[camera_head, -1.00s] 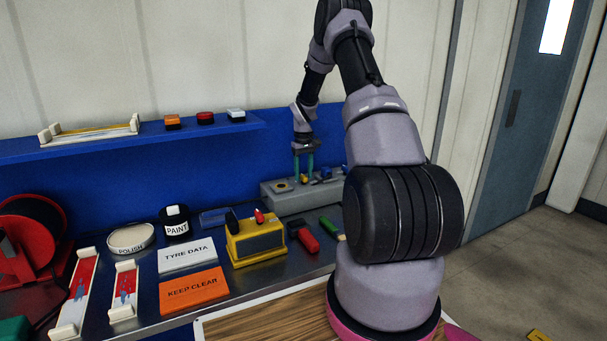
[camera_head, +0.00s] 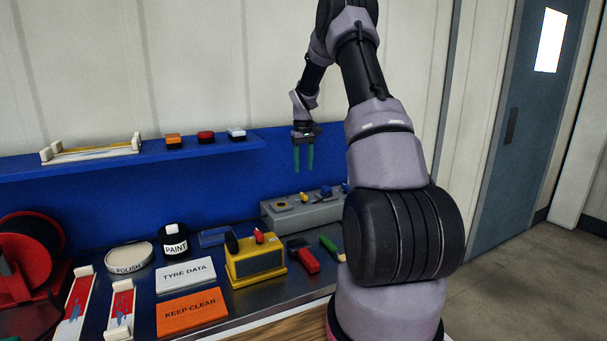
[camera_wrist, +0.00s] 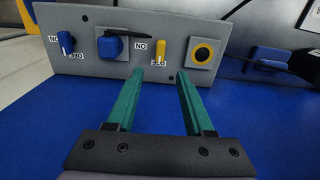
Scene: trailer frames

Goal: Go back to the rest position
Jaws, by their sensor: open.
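My gripper (camera_head: 304,158) is open and empty, with two green fingers pointing down. It hangs in the air above the grey control box (camera_head: 300,216) at the back of the bench, clear of it. In the wrist view, my gripper (camera_wrist: 161,78) shows its fingers apart with nothing between them. The grey control box (camera_wrist: 85,20) there carries a blue switch (camera_wrist: 65,43), a blue block-shaped control (camera_wrist: 110,46), a yellow switch (camera_wrist: 161,50) and a round yellow-ringed button (camera_wrist: 203,54). My arm hides the right end of the box in the head view.
A blue shelf (camera_head: 130,158) with three buttons runs along the wall at left. Open floor (camera_head: 510,270) lies at right.

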